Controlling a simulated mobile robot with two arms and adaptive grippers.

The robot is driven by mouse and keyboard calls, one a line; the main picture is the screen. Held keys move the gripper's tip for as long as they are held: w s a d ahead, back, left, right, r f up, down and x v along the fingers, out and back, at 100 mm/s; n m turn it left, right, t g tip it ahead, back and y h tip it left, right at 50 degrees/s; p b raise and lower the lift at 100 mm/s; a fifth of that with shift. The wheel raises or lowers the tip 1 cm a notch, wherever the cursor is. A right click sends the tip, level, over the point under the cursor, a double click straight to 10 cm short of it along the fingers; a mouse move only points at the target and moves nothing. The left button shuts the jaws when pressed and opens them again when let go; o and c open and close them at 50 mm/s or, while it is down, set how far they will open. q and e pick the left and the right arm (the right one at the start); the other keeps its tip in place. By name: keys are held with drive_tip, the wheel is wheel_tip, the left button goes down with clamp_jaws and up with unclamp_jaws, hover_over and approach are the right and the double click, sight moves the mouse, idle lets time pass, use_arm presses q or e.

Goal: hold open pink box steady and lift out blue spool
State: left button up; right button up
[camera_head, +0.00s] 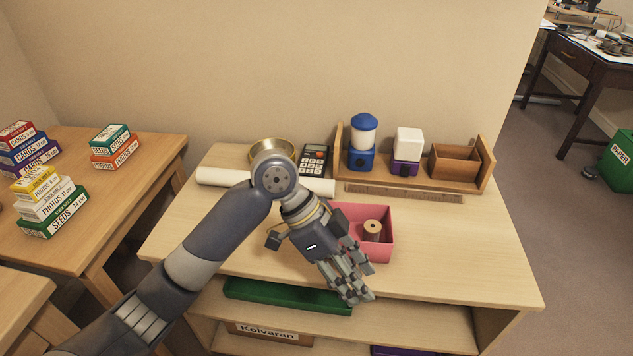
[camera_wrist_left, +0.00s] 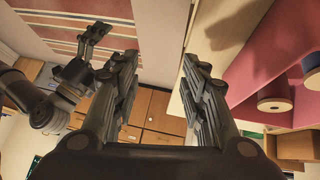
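The pink box (camera_head: 380,212) stands open on the desk, its left part hidden by my left gripper. A brown wooden-looking spool (camera_head: 372,229) stands upright inside it. In the left wrist view the pink box (camera_wrist_left: 240,75) is at the right, with a tan spool (camera_wrist_left: 275,92) and part of a blue thing (camera_wrist_left: 312,72), perhaps a blue spool, cut by the edge. My left gripper (camera_head: 355,282) is beside the box's front left corner. Its fingers are apart and empty in the left wrist view (camera_wrist_left: 160,72). My right gripper (camera_wrist_left: 85,55) shows only there, too small to judge.
A wooden rack (camera_head: 485,172) with blue, purple and wooden containers stands behind the box. A ruler (camera_head: 405,193), calculator (camera_head: 314,160), brass bowl (camera_head: 270,148) and white roll (camera_head: 222,176) lie nearby. The desk's right side (camera_head: 465,250) is clear. A green tray (camera_head: 287,296) is below.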

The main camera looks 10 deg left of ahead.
use_arm(q)
drive_tip(key=w+a+r+t+y, duration=0.1)
drive_tip(key=w+a+r, duration=0.3)
drive_tip(key=w, duration=0.3)
drive_tip(key=w+a+r+t+y, duration=0.1)
drive_tip(key=w+a+r+y, duration=0.1)
drive_tip(key=w+a+r, duration=0.4)
approach(355, 231)
drive_tip(key=s+f, duration=0.1)
drive_tip(key=f, duration=0.2)
drive_tip(key=s+f, duration=0.1)
drive_tip(key=f, duration=0.1)
drive_tip(key=shift+s, duration=0.3)
